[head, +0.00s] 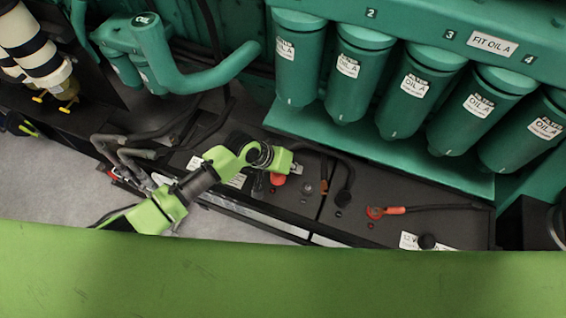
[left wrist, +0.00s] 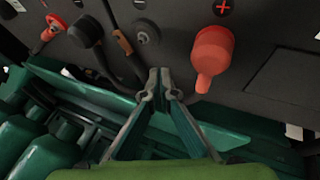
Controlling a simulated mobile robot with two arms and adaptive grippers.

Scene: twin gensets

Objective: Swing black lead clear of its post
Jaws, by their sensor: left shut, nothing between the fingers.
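The black lead (head: 324,174) lies on the battery top, its brownish end beside a bare round post (head: 307,188). In the left wrist view the lead (left wrist: 131,62) and the post (left wrist: 147,34) show a gap between them. My left gripper (head: 297,168) is just behind the post in the head view. In the left wrist view its fingertips (left wrist: 160,78) meet with nothing between them, close to the lead; whether they touch it I cannot tell. My right gripper is not in view.
A red cap (head: 277,180) marked plus stands close to the gripper. A black-capped lead (head: 344,197) and a red lug (head: 375,212) are to the right. Green oil filters (head: 409,90) hang behind the batteries. A green band (head: 280,285) crosses the front.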

